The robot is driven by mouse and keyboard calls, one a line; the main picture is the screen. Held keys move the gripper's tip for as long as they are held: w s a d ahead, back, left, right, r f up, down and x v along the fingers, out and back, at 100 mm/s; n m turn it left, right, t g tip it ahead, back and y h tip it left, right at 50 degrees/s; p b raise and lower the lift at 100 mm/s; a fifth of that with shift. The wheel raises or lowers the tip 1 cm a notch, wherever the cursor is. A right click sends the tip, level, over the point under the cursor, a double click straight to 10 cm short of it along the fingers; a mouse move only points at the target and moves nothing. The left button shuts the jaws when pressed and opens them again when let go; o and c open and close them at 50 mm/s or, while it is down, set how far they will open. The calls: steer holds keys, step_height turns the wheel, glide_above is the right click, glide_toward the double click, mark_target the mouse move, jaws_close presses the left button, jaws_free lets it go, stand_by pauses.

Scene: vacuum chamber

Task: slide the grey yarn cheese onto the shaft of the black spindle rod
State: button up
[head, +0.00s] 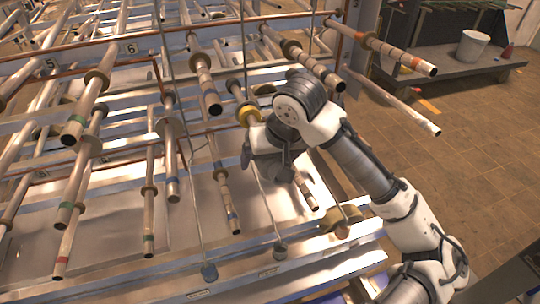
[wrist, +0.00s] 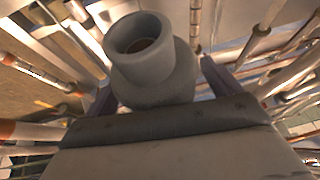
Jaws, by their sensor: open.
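A grey, round, hollow piece (wrist: 150,60), which looks like the yarn cheese, fills the upper middle of the wrist view. Its open bore faces up and towards the camera, and a wider grey body shows below the rim. The dark fingers of my gripper (wrist: 160,88) are spread on either side of it; I cannot tell whether they touch it. In the head view my gripper (head: 266,162) points down among the tubes, mostly hidden by my wrist, and the grey piece cannot be made out there. I cannot pick out the black spindle rod with certainty in either view.
Several long metal tubes with coloured bands (head: 395,55) stick out around my arm. A yellow ring (head: 248,114) sits just behind my gripper. A bench with a white bucket (head: 472,47) stands at the back right. Tiled floor (head: 470,150) is clear on the right.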

steer(key=c, duration=1.3)
steer(key=shift+w+a+f+p, duration=0.15)
steer(key=shift+w+a, duration=0.2)
steer(key=shift+w, duration=0.65)
steer(key=shift+w+a+f+p, duration=0.1)
steer(key=shift+w+a, duration=0.2)
steer(key=shift+w, duration=0.75)
steer(key=shift+w+a+f+p, duration=0.15)
steer(key=shift+w+a, duration=0.2)
steer(key=shift+w, duration=0.65)
steer(key=o, duration=1.3)
steer(key=shift+r, duration=0.1)
steer(key=b+v, duration=0.2)
steer(key=v, duration=1.1)
steer(key=shift+s+d+r, duration=0.1)
steer(key=shift+d+r, duration=0.1)
steer(key=shift+r, duration=0.2)
